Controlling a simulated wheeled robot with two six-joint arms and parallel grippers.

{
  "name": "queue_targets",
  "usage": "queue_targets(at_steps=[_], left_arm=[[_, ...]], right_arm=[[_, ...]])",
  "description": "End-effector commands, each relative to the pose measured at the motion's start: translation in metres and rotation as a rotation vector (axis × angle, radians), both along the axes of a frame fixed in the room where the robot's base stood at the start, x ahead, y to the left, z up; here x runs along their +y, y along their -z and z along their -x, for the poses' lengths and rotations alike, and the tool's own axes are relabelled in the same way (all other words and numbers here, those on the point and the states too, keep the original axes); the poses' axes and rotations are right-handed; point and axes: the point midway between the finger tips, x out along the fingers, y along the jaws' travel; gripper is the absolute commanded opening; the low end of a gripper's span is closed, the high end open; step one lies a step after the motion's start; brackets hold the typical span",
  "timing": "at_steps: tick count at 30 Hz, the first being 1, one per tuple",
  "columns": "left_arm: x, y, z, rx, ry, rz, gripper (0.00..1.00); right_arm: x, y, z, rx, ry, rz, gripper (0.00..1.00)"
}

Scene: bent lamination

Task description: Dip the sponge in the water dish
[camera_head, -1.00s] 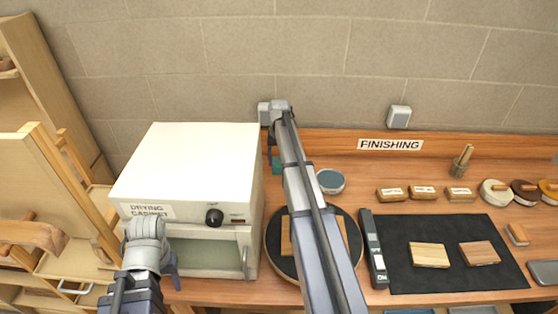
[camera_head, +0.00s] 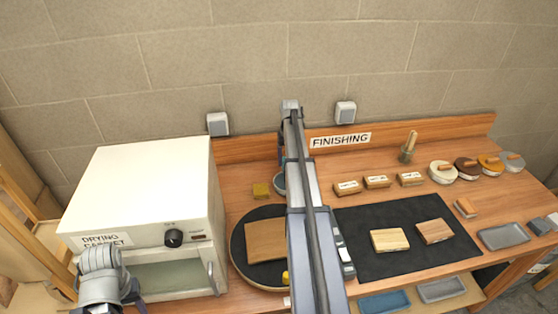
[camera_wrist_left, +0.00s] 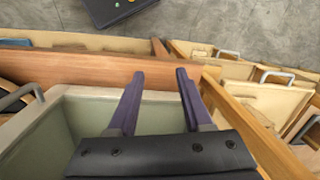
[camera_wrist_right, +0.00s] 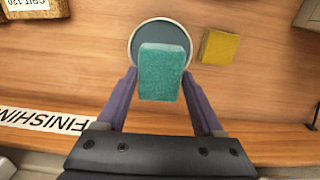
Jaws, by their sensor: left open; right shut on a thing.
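The teal sponge (camera_wrist_right: 160,72) is between the fingers of my right gripper (camera_wrist_right: 160,80), which is shut on it. In the right wrist view it overlaps the near part of the round water dish (camera_wrist_right: 146,29), whose grey-blue inside shows beyond it. I cannot tell whether the sponge touches the water. In the head view my right arm covers the sponge and most of the dish (camera_head: 279,184). My left gripper (camera_wrist_left: 158,75) is open and empty, near the front of the drying cabinet.
A yellow block (camera_wrist_right: 219,46) lies beside the dish. The white drying cabinet (camera_head: 145,190) stands at left. A round dark turntable (camera_head: 243,268) holds a wooden board (camera_head: 265,241). A black mat (camera_head: 375,226) with wooden blocks, labelled blocks and round tins lie to the right.

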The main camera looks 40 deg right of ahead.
Motion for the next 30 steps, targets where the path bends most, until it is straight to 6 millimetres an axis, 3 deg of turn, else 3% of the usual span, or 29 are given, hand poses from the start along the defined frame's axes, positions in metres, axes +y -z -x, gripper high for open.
queue_targets(at_steps=[11,30], left_arm=[[0.0,0.011,0.0,0.0,0.001,0.0,0.5],[0.0,0.07,0.0,0.0,0.001,-0.001,0.5]], right_arm=[[0.0,0.011,0.0,0.0,0.001,0.0,0.24],[0.0,0.07,0.0,0.0,0.001,0.0,0.24]])
